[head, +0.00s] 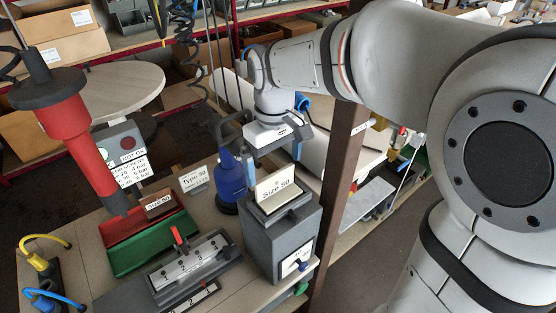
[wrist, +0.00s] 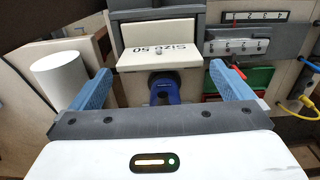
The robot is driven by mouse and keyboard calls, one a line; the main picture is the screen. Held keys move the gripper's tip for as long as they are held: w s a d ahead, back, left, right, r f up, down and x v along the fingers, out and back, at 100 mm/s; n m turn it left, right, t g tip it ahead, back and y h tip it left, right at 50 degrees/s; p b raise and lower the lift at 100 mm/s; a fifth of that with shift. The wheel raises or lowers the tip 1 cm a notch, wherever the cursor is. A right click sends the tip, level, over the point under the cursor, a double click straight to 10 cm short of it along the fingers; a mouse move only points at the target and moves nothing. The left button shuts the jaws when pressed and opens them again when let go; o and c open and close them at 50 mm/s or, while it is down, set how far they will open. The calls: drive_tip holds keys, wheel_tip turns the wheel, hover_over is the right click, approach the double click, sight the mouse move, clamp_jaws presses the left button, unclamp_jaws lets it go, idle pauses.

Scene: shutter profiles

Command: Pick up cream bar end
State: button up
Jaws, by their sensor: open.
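A cream bar piece marked "Size 50" (head: 274,189) sits in the top of a dark grey box (head: 283,240) on the bench. In the wrist view the cream piece (wrist: 135,58) lies ahead of my gripper, its lettering upside down and a small knob near its middle. My gripper (wrist: 160,72) is open, its two blue fingers spread apart with nothing held. In the head view it hangs just behind and above the grey box, its fingers partly hidden. The fingers appear apart from the cream piece.
A blue tool (head: 230,181) stands left of the box and shows between my fingers in the wrist view (wrist: 165,88). A numbered fixture (head: 193,264), red and green bins (head: 155,246) and a red hanging tool (head: 75,125) are further left. A white cylinder (wrist: 62,78) is near my left finger.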

sight(276, 174)
drive_tip(key=shift+s+d+f, duration=0.1)
drive_tip(key=shift+s+f, duration=0.1)
drive_tip(key=shift+f, duration=0.75)
wheel_tip(276, 174, down, 5)
drive_tip(key=shift+r+p, duration=0.2)
drive_tip(key=shift+p, duration=0.45)
